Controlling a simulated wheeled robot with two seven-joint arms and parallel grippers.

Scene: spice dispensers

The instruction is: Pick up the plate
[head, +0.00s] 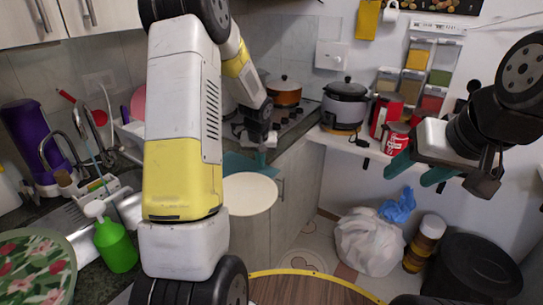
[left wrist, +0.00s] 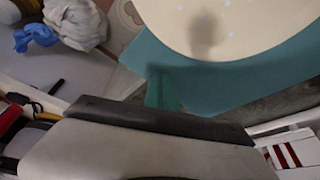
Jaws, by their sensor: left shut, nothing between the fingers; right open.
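A round cream plate (head: 250,194) shows in front of the cabinet fronts, just below my left gripper (head: 252,163). In the left wrist view the plate (left wrist: 240,25) fills the top right, with a dark shadow on it. The teal fingers of my left gripper (left wrist: 190,80) are against or just under its near edge, and the plate hides part of them. The fingers are shut with nothing between them. I cannot tell what supports the plate. My right gripper (head: 417,171) is open and empty, in front of the wall shelf at the right.
A pot (head: 284,92) stands on the stove, and a cooker (head: 344,105) and red cans (head: 394,139) stand on the shelf. A green spray bottle (head: 115,245) and a floral round piece (head: 35,268) are at left. A white bag (head: 368,243) and black bin (head: 470,270) stand on the floor.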

